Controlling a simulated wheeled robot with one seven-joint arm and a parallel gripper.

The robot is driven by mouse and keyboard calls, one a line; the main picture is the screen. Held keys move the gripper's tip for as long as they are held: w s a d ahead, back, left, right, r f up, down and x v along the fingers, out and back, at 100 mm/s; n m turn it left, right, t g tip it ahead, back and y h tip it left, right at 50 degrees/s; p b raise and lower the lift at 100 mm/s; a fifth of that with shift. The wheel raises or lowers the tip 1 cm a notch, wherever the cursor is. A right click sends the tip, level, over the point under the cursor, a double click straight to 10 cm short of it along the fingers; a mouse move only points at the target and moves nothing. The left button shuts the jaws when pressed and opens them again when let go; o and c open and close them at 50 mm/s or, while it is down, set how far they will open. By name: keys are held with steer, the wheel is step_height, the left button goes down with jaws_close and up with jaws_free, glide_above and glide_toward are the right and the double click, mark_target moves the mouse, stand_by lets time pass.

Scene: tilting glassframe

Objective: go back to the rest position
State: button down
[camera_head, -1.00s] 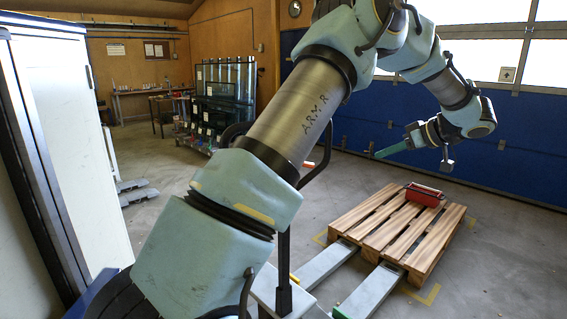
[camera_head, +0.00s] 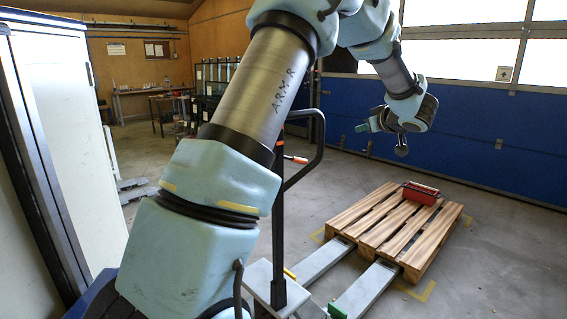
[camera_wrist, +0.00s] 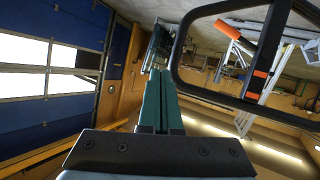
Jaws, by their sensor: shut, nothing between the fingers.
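My gripper (camera_head: 362,127) is up in the air at the end of my raised arm, in front of the blue garage door and above the far left of the pallet. In the wrist view its two green fingers (camera_wrist: 160,100) lie together, shut and empty. In the head view only a short end of the fingers shows, pointing left. Nothing touches the gripper in either view.
A wooden pallet (camera_head: 367,232) with a red box (camera_head: 420,193) rests on a pallet jack's forks (camera_head: 364,291). The jack's black handle (camera_head: 318,150) stands close behind my arm and looms in the wrist view (camera_wrist: 183,78). A white cabinet (camera_head: 75,150) stands at the left.

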steer(key=s+a+f+m+g+h, duration=0.2)
steer(key=s+a+f+m+h, duration=0.15)
steer(key=a, duration=0.35)
steer(key=s+a+f+m+g+h, duration=0.2)
steer(key=s+a+f+h, duration=0.15)
steer(key=a, duration=0.25)
steer(key=s+a+f+g+y, duration=0.1)
steer(key=s+a+f+g, duration=0.1)
steer(key=s+a, duration=0.3)
steer(key=s+a+f+g+y, duration=0.1)
steer(key=s+a+f+g, duration=0.2)
steer(key=s+a, duration=0.3)
steer(key=s+a+f+g+y+b, duration=0.1)
steer(key=s+a+f, duration=0.3)
steer(key=s, duration=0.7)
steer(key=shift+a+f+g, duration=0.3)
steer(key=shift+a+g, duration=0.6)
steer(key=shift+a, duration=0.15)
